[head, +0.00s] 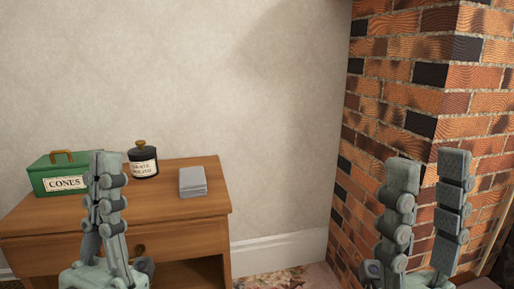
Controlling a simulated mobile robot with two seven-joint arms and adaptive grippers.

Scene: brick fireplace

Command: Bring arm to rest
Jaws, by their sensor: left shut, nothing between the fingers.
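My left gripper (106,160) points up at the lower left, in front of the wooden cabinet. Its fingers are together with nothing between them, and it covers part of the cabinet and the right end of the green box. My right gripper (428,168) points up at the lower right, in front of the brick fireplace. Its two fingers stand apart with a clear gap, and I see nothing between them. The rest of both arms is mostly out of view below.
On the wooden cabinet (215,207) stand a green box labelled CONES (60,182), a dark lidded jar (143,162) and a grey folded stack (193,181). The brick fireplace (405,75) rises at right. Open floor with a patterned rug (290,277) shows between cabinet and bricks.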

